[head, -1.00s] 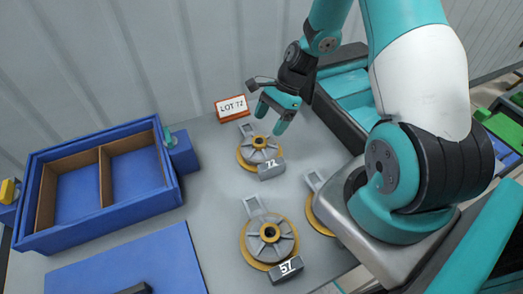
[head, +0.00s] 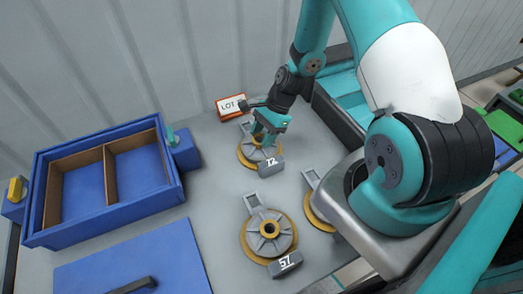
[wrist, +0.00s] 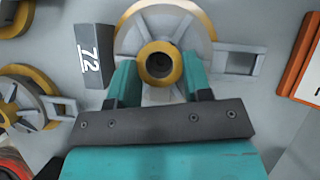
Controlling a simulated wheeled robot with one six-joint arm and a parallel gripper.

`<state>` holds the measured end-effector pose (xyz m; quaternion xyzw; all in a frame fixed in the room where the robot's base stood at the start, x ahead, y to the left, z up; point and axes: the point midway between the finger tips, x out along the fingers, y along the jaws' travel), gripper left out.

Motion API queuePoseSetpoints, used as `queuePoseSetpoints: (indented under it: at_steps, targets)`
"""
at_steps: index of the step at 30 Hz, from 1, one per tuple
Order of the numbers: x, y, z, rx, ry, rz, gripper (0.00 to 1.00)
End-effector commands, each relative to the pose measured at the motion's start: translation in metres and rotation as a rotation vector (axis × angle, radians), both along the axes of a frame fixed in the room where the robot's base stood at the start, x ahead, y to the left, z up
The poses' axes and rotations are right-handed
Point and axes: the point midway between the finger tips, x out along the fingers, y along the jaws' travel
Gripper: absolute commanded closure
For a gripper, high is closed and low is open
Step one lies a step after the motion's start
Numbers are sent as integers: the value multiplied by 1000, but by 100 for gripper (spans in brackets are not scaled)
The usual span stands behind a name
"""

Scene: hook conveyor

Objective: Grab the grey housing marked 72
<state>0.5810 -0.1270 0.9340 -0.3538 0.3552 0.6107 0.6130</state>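The grey housing marked 72 (head: 247,150) lies on the grey table, a round body with a yellow rim, a raised yellow hub and a flat handle. Its block tag reads 72 (head: 270,166). In the wrist view the housing (wrist: 160,25) lies straight ahead, with the tag at its left and the handle at its right. My gripper (head: 265,140) is down at this housing. The fingers hide part of the lower rim.
A housing marked 57 (head: 268,236) lies nearer, and another housing (head: 318,210) is partly hidden beside my arm's base. A LOT sign (head: 230,106) stands just behind. A blue two-compartment box (head: 105,215) and a blue panel (head: 130,262) are at left.

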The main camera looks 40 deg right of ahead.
Motion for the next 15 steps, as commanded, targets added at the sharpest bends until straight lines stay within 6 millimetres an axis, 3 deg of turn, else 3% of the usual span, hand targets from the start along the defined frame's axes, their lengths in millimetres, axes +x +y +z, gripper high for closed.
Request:
queuePoseSetpoints:
  at_steps: [1, 4, 15]
  targets:
    - [0, 0, 0, 0, 0, 0, 78]
    - [0, 0, 0, 0, 0, 0, 100]
    - [0, 0, 3, 1, -1, 0, 100]
